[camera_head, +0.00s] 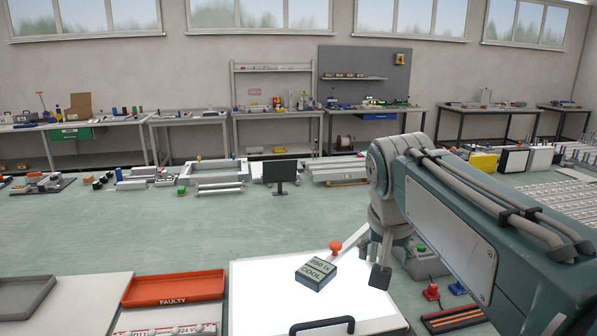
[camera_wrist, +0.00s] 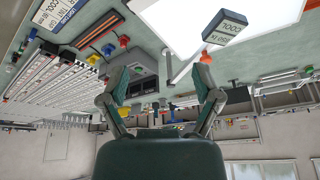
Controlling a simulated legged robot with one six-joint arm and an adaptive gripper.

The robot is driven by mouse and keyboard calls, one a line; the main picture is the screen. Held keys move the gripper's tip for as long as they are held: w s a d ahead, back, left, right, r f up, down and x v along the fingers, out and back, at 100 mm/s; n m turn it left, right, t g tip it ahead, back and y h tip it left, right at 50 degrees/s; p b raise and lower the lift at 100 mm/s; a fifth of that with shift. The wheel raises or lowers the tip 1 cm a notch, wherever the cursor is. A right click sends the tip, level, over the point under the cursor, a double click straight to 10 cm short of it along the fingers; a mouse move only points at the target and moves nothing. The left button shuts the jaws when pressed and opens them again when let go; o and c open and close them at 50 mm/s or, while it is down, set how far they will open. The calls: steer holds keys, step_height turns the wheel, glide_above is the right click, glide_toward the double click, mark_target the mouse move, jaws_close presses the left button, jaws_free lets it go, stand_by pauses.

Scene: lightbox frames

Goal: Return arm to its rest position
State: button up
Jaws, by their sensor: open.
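My arm (camera_head: 455,205) reaches in from the right in the head view, its forearm sloping up to the elbow-like grey joint. My gripper (camera_head: 378,265) hangs below that joint, over the right edge of the white lightbox panel (camera_head: 270,290). In the wrist view, which looks upside down, my gripper (camera_wrist: 161,82) has its two fingers spread apart with nothing between them. The two are apart.
An orange-red knob (camera_head: 335,246) is at the panel's back edge, and a black handle (camera_head: 322,325) at its front. A red "FAULTY" tray (camera_head: 173,288) lies to the left. A grey box with a green button (camera_head: 422,262) is close behind my gripper. Workbenches line the far wall.

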steer(key=s+d+f+n+t+y, duration=0.1)
steer(key=s+f+n, duration=0.2)
steer(key=s+f, duration=1)
steer(key=s, duration=0.4)
steer(key=shift+d+n, duration=0.25)
steer(key=shift+n, duration=0.15)
